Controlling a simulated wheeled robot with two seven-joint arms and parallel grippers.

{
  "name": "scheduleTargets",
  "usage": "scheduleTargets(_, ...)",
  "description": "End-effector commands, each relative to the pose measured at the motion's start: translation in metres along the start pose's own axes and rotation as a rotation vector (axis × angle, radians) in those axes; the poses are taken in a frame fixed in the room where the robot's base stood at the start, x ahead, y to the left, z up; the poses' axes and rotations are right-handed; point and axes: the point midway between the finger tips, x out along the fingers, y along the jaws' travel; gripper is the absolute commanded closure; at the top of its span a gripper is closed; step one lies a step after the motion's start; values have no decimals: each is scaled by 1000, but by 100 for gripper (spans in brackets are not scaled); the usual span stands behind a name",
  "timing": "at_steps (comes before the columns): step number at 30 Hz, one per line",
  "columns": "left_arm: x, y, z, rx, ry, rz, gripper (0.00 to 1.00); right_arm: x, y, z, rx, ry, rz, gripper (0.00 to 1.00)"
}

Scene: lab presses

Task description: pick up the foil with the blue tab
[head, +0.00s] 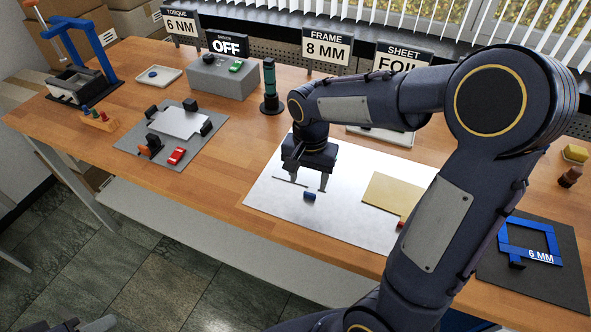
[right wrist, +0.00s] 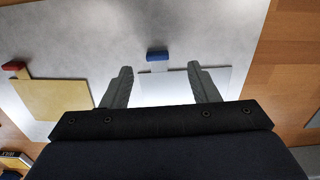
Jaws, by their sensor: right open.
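The foil with the blue tab lies on the pale grey mat (head: 265,195). Its blue tab (head: 309,196) shows just in front of my right gripper (head: 303,184), whose fingers point down over the mat. In the right wrist view the silver foil (right wrist: 180,86) lies between the two spread fingers (right wrist: 160,68), partly hidden by the gripper body. Its blue tab (right wrist: 158,56) is just beyond the fingertips. My right gripper is open and empty. A dark part at the bottom left of the head view (head: 95,325) seems to be my left gripper, mostly cut off.
A gold sheet (head: 390,192) with a red tab (right wrist: 14,66) lies on the same mat. A blue frame (head: 530,243) on a dark mat is at the right. A fixture plate (head: 172,135), a grey box (head: 222,78) and a dark green driver (head: 270,85) stand left and behind.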

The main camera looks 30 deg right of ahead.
Motion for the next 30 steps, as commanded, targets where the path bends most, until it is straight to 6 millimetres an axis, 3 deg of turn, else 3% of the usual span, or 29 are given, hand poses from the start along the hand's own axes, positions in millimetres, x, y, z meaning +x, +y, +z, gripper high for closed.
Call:
scheduleTargets(10, -2, 1, -1, 0, 0, 0, 64, 48, 5, 0, -2, -3, 1, 45)
scheduleTargets(20, -2, 1, -1, 0, 0, 0, 64, 54, 4, 0, -2, 0, -2, 47)
scheduleTargets(30, -2, 1, -1, 0, 0, 0, 64, 53, 4, 0, -2, 0, -2, 91)
